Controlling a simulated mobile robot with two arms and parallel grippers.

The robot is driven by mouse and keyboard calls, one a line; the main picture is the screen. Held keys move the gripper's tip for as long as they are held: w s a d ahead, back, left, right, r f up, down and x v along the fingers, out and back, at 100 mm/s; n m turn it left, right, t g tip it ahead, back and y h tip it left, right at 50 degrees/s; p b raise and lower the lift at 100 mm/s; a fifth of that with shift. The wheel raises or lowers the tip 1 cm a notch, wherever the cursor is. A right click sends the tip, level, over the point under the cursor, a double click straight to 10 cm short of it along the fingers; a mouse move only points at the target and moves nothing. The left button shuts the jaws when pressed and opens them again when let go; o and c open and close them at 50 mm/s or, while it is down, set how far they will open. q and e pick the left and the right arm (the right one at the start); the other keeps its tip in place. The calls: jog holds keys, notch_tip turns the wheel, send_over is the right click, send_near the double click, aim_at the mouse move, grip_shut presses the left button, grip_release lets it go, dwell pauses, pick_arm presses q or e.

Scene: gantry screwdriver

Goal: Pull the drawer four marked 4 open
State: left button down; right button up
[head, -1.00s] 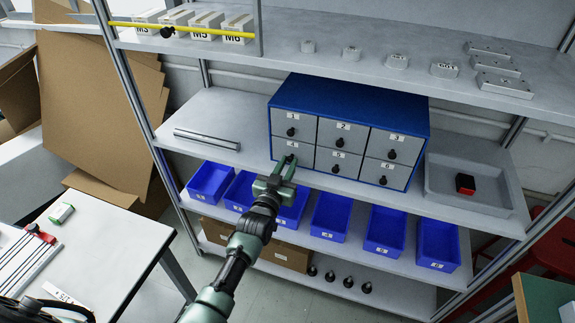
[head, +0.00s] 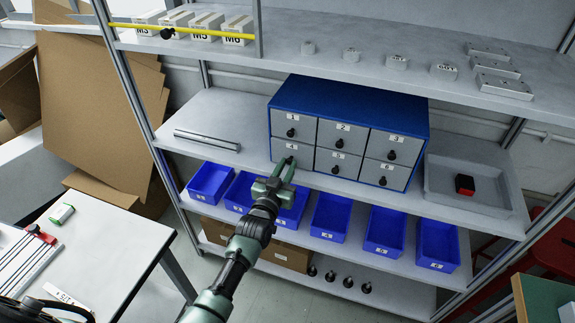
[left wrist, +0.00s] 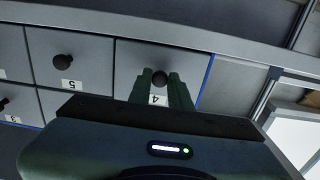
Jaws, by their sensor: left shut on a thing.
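The blue cabinet (head: 348,96) stands on the middle shelf with grey drawers in two rows, marked 1 to 6. Drawer 4 (head: 279,149) is at the lower left, and its front looks flush with its neighbours. My left gripper (head: 289,162) is at the front of drawer 4, shut on its dark knob. In the left wrist view, the fingers (left wrist: 160,85) close around the knob (left wrist: 160,76) of drawer 4, with the label 4 (left wrist: 157,99) showing between them. The head view largely hides the knob behind the fingers. My right gripper is out of view.
Several blue bins (head: 331,217) stand on the shelf below the cabinet. A metal bar (head: 207,139) lies left of it, and a grey tray (head: 470,202) with a red and black item (head: 465,184) is at right. A white table (head: 110,250) is at the lower left.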

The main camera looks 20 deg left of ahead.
pick_arm(q)
jog(key=s+p, duration=0.5)
jog(key=s, duration=0.8)
jog(key=shift+a+p, duration=0.25)
jog(key=shift+p, duration=0.05)
jog(key=c, duration=1.3)
grip_release()
jog(key=s+b, duration=0.1)
jog(key=s, duration=0.6)
jog(key=shift+s, duration=0.4)
